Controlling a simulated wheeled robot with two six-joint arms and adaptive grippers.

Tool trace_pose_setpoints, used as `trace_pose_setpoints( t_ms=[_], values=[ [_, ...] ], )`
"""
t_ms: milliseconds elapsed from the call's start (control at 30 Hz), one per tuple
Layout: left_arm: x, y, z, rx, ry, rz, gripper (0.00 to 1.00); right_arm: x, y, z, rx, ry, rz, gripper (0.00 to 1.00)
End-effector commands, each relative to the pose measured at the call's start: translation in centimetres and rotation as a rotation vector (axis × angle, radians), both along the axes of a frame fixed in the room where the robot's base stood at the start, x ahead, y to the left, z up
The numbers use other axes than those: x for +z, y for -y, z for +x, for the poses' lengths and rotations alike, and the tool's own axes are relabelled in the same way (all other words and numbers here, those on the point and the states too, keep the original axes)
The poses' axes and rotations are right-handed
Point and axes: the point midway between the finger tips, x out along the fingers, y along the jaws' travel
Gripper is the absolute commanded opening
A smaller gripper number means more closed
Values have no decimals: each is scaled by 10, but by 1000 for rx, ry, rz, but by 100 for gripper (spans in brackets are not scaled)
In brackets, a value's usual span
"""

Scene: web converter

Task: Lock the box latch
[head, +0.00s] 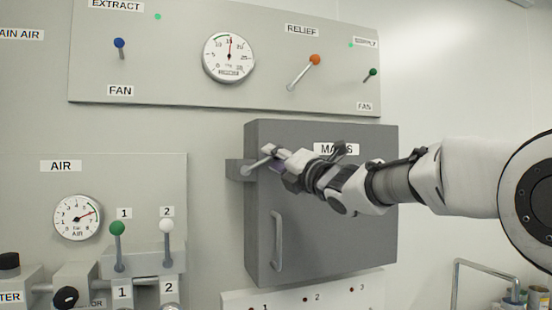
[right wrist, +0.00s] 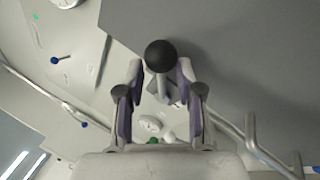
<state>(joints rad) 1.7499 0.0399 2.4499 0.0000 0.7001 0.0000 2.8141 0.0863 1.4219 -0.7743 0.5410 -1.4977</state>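The grey box (head: 330,250) hangs on the wall, its door shut and its label partly hidden by my right arm. The latch (head: 237,171) sits at the box's upper left edge. Its lever (head: 258,163) slants up and right toward my right gripper (head: 272,158). In the right wrist view the lever's black ball knob (right wrist: 160,56) lies at the fingertips of my right gripper (right wrist: 160,75), between the two fingers. The fingers stand apart, with gaps visible beside the knob. I cannot tell whether either finger touches it. My left gripper is not in view.
A vertical door handle (head: 277,242) stands out on the box front below the gripper. A panel with a gauge (head: 229,57) and levers is above. An air panel with green (head: 117,229) and white (head: 167,226) knobbed levers is at lower left.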

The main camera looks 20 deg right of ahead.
Motion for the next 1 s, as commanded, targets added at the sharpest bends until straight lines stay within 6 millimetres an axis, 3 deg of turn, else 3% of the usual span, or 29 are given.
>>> trace_pose_setpoints(
  t_ms=[33,100,133,1000],
  values=[
    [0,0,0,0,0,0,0,0,0,0,0,0,0,29],
    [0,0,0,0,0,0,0,0,0,0,0,0,0,4],
    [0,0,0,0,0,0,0,0,0,0,0,0,0,0],
    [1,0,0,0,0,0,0,6,3,3,-1,10,22,0]
  ],
)
